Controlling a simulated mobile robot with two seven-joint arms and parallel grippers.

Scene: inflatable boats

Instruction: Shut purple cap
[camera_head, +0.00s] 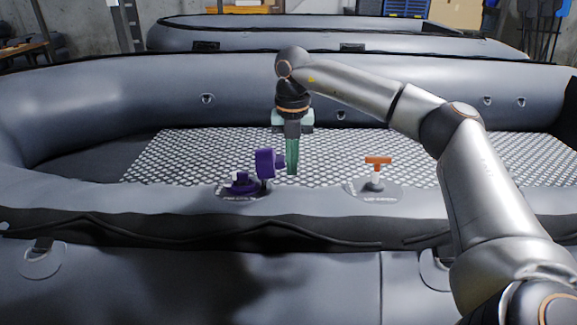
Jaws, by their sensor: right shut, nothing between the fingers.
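The purple cap (265,163) stands open, upright beside the low purple valve base (241,184) on the near tube of the grey inflatable boat (100,205). My right gripper (292,170) points down just to the right of the cap, its greenish fingers shut and empty. The fingers are close to the cap's right side; I cannot tell whether they touch it. My left gripper is not in view.
An orange-topped valve (378,164) stands on the same tube to the right. The meshed boat floor (200,150) lies behind. A second grey boat (330,38) is at the back. My right arm fills the right side.

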